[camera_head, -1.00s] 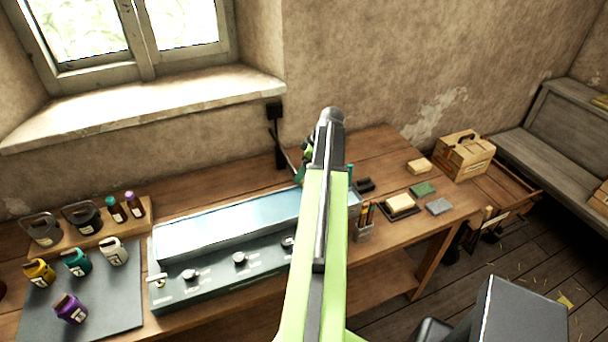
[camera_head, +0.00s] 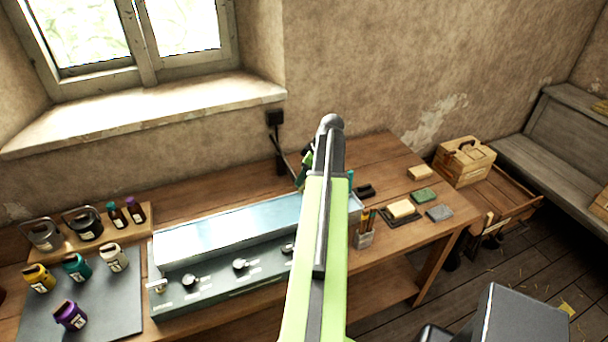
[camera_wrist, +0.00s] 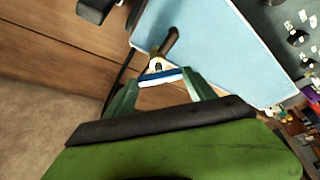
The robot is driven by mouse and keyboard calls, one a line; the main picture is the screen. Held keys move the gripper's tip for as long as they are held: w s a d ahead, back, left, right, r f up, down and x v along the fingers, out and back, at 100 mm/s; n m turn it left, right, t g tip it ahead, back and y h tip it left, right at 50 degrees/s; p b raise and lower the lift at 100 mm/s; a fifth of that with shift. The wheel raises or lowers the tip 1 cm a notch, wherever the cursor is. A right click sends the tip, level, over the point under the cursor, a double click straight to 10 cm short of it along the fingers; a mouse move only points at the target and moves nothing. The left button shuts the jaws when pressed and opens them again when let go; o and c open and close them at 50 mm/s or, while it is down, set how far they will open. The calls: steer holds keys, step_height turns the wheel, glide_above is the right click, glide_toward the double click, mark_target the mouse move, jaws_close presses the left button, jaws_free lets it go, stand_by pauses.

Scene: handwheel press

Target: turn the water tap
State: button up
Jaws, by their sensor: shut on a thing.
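The water tap shows in the wrist view as a dark spout (camera_wrist: 168,45) over a pale blue basin surface (camera_wrist: 215,45), with a blue-and-white handle piece (camera_wrist: 161,77) at its base. My gripper (camera_wrist: 160,88) has its green fingers on either side of that handle piece, shut on it. In the head view my gripper (camera_head: 304,172) shows only in part, at the back right end of the long basin (camera_head: 225,222). My own arm hides most of the tap and the fingertips there.
Several knobs line the basin's front panel (camera_head: 215,281). Several jars, including a purple one (camera_head: 71,315), stand at the left. A pencil holder (camera_head: 364,240), soap-like blocks (camera_head: 401,209) and a wooden box (camera_head: 465,161) are at the right. A black wall fixture (camera_head: 275,118) is behind.

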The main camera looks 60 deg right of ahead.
steer(key=m, duration=0.1)
steer(key=m+h, duration=0.1)
steer(key=m, duration=0.2)
steer(key=shift+a+m+h, duration=0.3)
steer(key=shift+m+h, duration=0.1)
steer(key=shift+a+m+g+h, duration=0.1)
steer(key=shift+m+g+h, duration=0.45)
steer(key=shift+m, duration=1.55)
steer(key=o, duration=1.4)
steer(key=p+v, duration=1)
steer(key=v, duration=0.1)
steer(key=p+v, duration=0.6)
steer(key=shift+s+a, duration=0.2)
steer(key=shift+a, duration=0.15)
